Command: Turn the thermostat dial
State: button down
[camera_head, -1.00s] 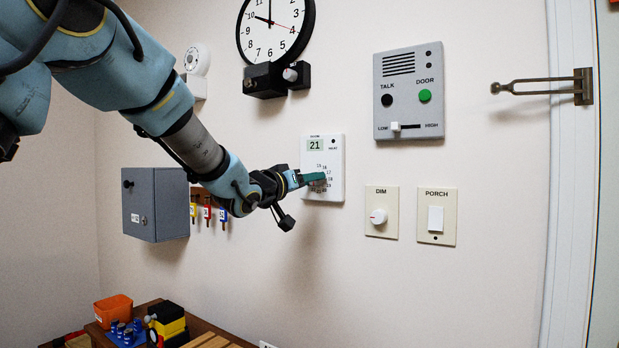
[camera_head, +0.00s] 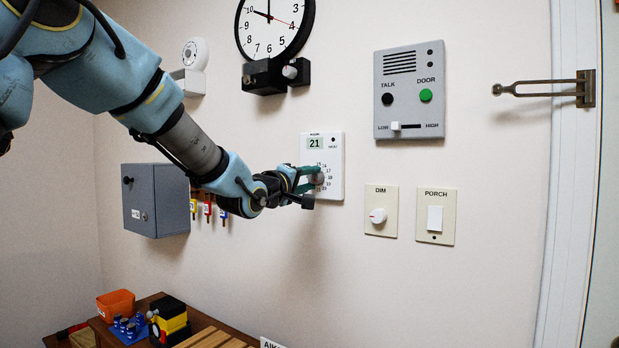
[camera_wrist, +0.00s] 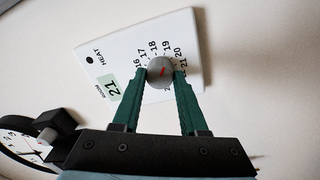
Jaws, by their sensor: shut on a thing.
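The white thermostat (camera_head: 336,150) is on the wall, with a small display reading 21 and numbers around its dial. The grey round dial (camera_wrist: 160,72) with a red mark shows between my fingers in the wrist view. In the head view the dial (camera_head: 318,179) is partly hidden by my gripper. My gripper (camera_head: 314,177) reaches it from the left, with one green finger on each side. In the wrist view my gripper (camera_wrist: 160,76) is shut on the dial, fingertips touching its sides. The thermostat (camera_wrist: 110,60) looks tilted there because the wrist is turned.
A dimmer knob (camera_head: 377,216) and a porch switch (camera_head: 435,218) are right of the thermostat. An intercom panel (camera_head: 409,112) is above them. A grey key box (camera_head: 155,202) and hanging keys are left, near my arm. A clock (camera_head: 273,24) is above.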

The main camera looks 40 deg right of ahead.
jog(key=shift+f+n, duration=0.1)
jog(key=shift+n, duration=0.5)
jog(key=shift+c, duration=2.2)
grip_release()
jog(key=b+v, duration=0.3)
jog(key=v, duration=0.7)
jog(key=shift+s+a, duration=0.15)
jog(key=shift+a, duration=0.25)
